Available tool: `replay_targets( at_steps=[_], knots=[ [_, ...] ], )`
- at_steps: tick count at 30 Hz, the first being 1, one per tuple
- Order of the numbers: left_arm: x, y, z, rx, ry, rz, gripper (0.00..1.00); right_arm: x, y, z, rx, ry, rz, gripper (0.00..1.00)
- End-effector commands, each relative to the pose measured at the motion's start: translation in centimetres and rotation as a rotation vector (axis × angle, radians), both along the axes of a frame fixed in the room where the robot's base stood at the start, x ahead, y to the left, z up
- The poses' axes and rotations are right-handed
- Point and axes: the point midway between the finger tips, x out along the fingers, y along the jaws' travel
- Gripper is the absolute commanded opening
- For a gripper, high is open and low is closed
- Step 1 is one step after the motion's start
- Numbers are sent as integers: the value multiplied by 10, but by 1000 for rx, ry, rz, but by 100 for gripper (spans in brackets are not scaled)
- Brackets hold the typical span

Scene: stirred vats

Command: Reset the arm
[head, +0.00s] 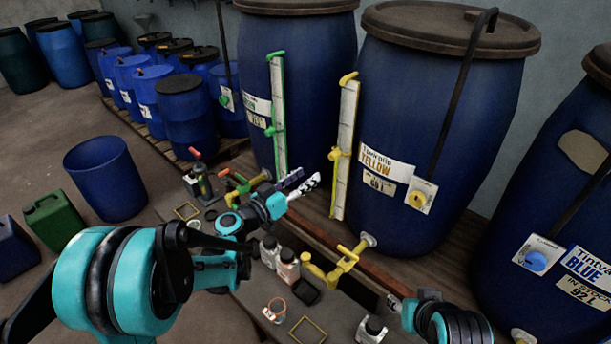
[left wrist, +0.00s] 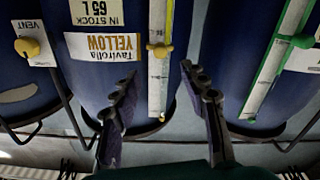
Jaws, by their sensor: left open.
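My left arm reaches in from the left in the head view, and its gripper (head: 302,183) is raised in front of the blue vats. In the left wrist view the left gripper (left wrist: 160,68) has its two fingers wide apart with nothing between them. Behind them is the yellow-labelled vat (left wrist: 90,85), with its pale level gauge. That vat (head: 425,120) stands right of the gripper in the head view. My right arm (head: 455,325) shows at the bottom right. Its gripper (head: 394,303) is only a small, partly hidden piece near the bench, and its jaws cannot be made out.
A green-gauged vat (head: 300,60) and a blue-labelled vat (head: 560,230) flank the yellow one. A yellow tap (head: 340,265) juts out low. An open blue barrel (head: 106,180) and green can (head: 52,220) stand on the floor.

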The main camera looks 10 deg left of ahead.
Motion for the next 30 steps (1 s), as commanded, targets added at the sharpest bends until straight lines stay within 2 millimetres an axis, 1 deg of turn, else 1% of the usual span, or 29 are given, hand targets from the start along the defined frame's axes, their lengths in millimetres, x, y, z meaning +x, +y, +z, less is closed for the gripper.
replay_targets(
  at_steps=[5, 7, 8, 11, 14, 15, 17, 18, 20, 21, 23, 24, 26, 27, 30],
  knots=[
    [0, 0, 0, 1, 2, -1, 44, 0, 0, 0, 0, 0, 0, 44],
    [-3, -2, 1, 8, 13, -5, 44, 0, 0, 0, 0, 0, 0, 44],
    [-7, -4, 2, 14, 24, -8, 44, 0, 0, 0, 0, 0, 0, 44],
    [-24, -11, 3, 51, 91, -25, 44, 0, 0, 0, 0, 0, 0, 44],
    [-55, -18, 1, 111, 201, -37, 44, 0, 0, 0, 0, 0, 0, 44],
    [-70, -19, -2, 139, 253, -36, 44, 0, 0, 0, 0, 0, 0, 44],
    [-92, -18, -7, 181, 329, -27, 44, 0, 0, 0, 0, 0, 0, 44],
    [-107, -16, -11, 210, 379, -14, 44, 0, 0, 0, 0, 0, 0, 44],
    [-131, -10, -19, 254, 454, 10, 44, 0, 0, 0, 0, 0, 0, 44],
    [-147, -5, -24, 282, 500, 33, 44, 0, 0, 0, 0, 0, 0, 44],
    [-172, 5, -33, 323, 569, 75, 44, 0, 0, 0, 0, 0, 0, 44],
    [-188, 14, -39, 352, 612, 109, 44, 0, 0, 0, 0, 0, 0, 44],
    [-212, 28, -47, 391, 671, 163, 44, 0, 0, 0, 0, 0, 0, 44],
    [-226, 38, -52, 416, 705, 203, 44, 0, 0, 0, 0, 0, 0, 44],
    [-257, 62, -63, 466, 769, 300, 44, 0, 0, 0, 0, 0, 0, 44]
  ],
)
